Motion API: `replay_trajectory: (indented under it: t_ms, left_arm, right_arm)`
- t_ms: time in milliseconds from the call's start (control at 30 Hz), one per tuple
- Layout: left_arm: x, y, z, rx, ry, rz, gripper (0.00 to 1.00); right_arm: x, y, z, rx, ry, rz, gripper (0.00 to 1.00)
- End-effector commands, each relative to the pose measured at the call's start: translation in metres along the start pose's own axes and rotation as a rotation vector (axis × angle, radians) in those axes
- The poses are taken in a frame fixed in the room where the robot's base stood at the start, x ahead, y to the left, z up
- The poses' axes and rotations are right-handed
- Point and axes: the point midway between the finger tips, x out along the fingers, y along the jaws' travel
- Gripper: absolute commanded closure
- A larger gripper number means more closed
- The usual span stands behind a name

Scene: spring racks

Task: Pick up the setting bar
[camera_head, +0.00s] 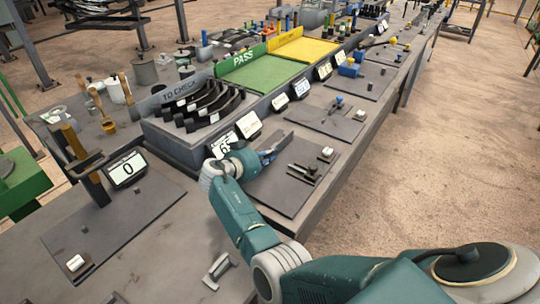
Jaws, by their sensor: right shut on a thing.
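My right gripper (266,157) is over the near end of the bench, above a dark flat plate (272,190). It is shut on a grey bar-like piece (281,144) that sticks out past the fingers, up and to the right. I take this piece to be the setting bar; it is small and partly hidden by the gripper, so its full shape cannot be made out. My left gripper is not in view.
Small dark bars (302,172) and a white-topped block (326,154) are right of the gripper. Behind it are display cards (249,125), a tray marked TO CHECK (166,133) and a green PASS tray (262,76). A display reading 0 (127,168) stands left.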

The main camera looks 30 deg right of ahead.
Motion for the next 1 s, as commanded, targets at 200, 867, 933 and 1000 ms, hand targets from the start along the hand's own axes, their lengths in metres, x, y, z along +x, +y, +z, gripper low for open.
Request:
replay_trajectory:
  t_ms: [200,867,933,1000]
  left_arm:
    - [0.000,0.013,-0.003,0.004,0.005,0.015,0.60]
    - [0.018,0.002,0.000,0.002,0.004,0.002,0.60]
    - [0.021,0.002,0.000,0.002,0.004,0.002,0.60]
    - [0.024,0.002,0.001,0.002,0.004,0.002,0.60]
  right_arm:
    - [-0.001,-0.002,-0.005,0.003,0.006,-0.004,1.00]
    - [-0.044,-0.002,-0.109,0.012,0.010,-0.006,1.00]
    - [-0.051,-0.002,-0.125,0.011,0.009,-0.006,1.00]
    - [-0.058,-0.001,-0.140,0.010,0.008,-0.005,1.00]
